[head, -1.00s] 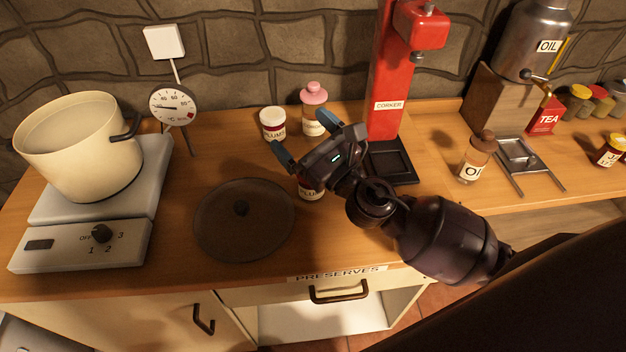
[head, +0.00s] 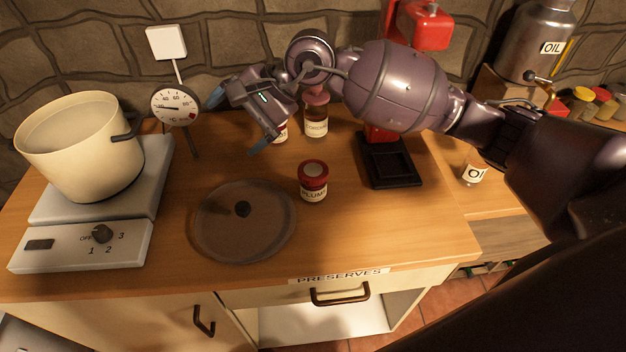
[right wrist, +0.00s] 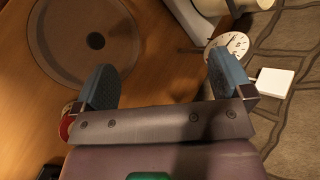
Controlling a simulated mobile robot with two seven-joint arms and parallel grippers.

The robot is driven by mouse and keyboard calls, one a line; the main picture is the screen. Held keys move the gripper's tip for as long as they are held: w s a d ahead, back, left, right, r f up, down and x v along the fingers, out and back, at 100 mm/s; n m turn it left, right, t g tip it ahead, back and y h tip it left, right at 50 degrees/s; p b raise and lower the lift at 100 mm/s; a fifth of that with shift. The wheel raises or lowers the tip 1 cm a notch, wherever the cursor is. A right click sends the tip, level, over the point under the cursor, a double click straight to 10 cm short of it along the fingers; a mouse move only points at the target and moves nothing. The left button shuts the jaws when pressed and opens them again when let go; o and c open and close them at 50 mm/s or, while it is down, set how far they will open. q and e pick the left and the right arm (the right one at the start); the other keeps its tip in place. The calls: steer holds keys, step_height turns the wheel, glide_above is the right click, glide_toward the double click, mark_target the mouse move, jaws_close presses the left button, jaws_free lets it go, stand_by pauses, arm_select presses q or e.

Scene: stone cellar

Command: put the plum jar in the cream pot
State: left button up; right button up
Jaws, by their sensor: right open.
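The jar with a red lid and a label reading PLUM (head: 313,182) stands upright on the counter, right of the dark lid. A second jar (head: 281,131), its label also ending like PLUMS earlier, is mostly hidden behind my right gripper. The cream pot (head: 82,150) stands open on the hob at the left; its inside looks empty. My right gripper (head: 237,122) is open and empty above the back of the counter, between the thermometer and the jars. In the right wrist view, a red-lidded jar (right wrist: 66,124) shows partly behind one finger. My left gripper is not in view.
The dial thermometer (head: 176,106) stands close to the gripper. A pink-topped bottle (head: 316,122) and the red corker (head: 391,178) stand right of it.

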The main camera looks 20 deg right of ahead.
steer(key=d+f+m+g+h, duration=0.1)
steer(key=d+f+h, duration=0.4)
steer(key=d, duration=0.1)
steer(key=m+g+h, duration=0.1)
steer(key=m+h, duration=0.1)
steer(key=h, duration=0.2)
glide_above(313, 169)
steer(key=a, duration=0.1)
steer(key=shift+w+f, duration=0.35)
steer(key=shift+f, duration=0.3)
steer(key=shift+s+d+f+g, duration=0.15)
steer(key=shift+s+d+g, duration=0.1)
steer(key=shift+d+g, duration=0.15)
step_height(313, 169, down, 5)
steer(key=shift+f, duration=0.15)
steer(key=shift+s+d+f, duration=0.1)
steer(key=shift+s+f, duration=0.05)
steer(key=shift+f, duration=2.5)
steer(key=c, duration=1.2)
steer(key=shift+r, duration=0.1)
steer(key=shift+c, duration=0.2)
